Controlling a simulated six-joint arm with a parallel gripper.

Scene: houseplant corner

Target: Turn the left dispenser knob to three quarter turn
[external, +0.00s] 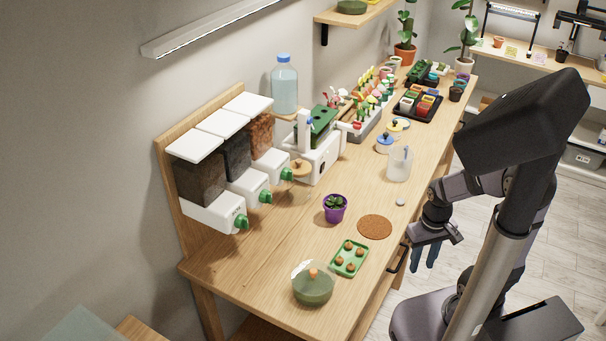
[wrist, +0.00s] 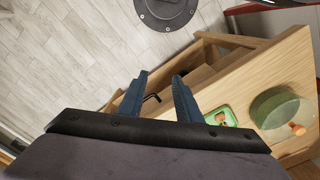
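A dispenser with three clear bins and white lids stands against the wall at the left in the external view. Each bin has a white spout with a green knob. The left knob (external: 241,222) is on the nearest spout, under the dark-filled left bin (external: 201,182). Its exact turn angle is too small to read. My gripper (external: 426,262) hangs beyond the table's front edge, far to the right of the knobs. In the wrist view, its two blue fingers (wrist: 159,80) are apart with nothing between them. The dispenser is not in the wrist view.
A purple pot (external: 335,209), brown round mat (external: 375,227), green tray (external: 349,258) and green bowl (external: 313,290) stand on the table between my gripper and the dispenser. The middle knob (external: 265,196) and right knob (external: 287,174) sit close by. Bare wood lies before the left knob.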

